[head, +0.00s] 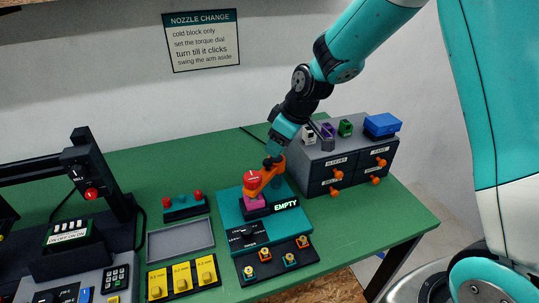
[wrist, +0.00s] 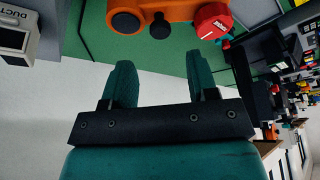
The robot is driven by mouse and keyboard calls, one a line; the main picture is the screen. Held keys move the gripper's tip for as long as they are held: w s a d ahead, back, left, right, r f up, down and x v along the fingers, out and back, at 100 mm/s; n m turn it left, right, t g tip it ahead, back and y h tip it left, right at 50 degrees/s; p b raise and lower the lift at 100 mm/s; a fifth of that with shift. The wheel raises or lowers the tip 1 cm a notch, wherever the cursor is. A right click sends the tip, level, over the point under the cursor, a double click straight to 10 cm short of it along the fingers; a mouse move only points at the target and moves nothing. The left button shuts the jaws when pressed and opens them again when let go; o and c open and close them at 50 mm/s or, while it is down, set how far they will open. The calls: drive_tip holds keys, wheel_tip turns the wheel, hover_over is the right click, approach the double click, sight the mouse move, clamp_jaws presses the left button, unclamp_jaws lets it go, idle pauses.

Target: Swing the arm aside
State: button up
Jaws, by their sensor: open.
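The orange swing arm (head: 266,177) stands on the teal nozzle station (head: 232,217). Its red dial (head: 251,180) sits over a pink block (head: 254,201), beside a sign (head: 286,206) reading EMPTY. My gripper (head: 272,158) is at the arm's far end, close to its dark knob; I cannot tell from the head view whether they touch. In the wrist view my gripper (wrist: 162,80) has its fingers apart with nothing between them. The orange arm (wrist: 175,12) and the red dial (wrist: 213,21) show beyond the fingertips.
A grey drawer cabinet (head: 345,160) with orange knobs stands right behind the station, small items and a blue box (head: 382,125) on top. Several nozzles sit in the front rack (head: 272,262). A grey tray (head: 181,239) and yellow blocks (head: 182,278) lie left.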

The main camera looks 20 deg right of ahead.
sight(268, 161)
drive_tip(key=p+x, duration=0.1)
drive_tip(key=x, duration=0.5)
drive_tip(key=shift+w+a+f, duration=0.1)
drive_tip(key=shift+a+f, duration=0.05)
drive_tip(key=shift+f, duration=0.25)
clamp_jaws()
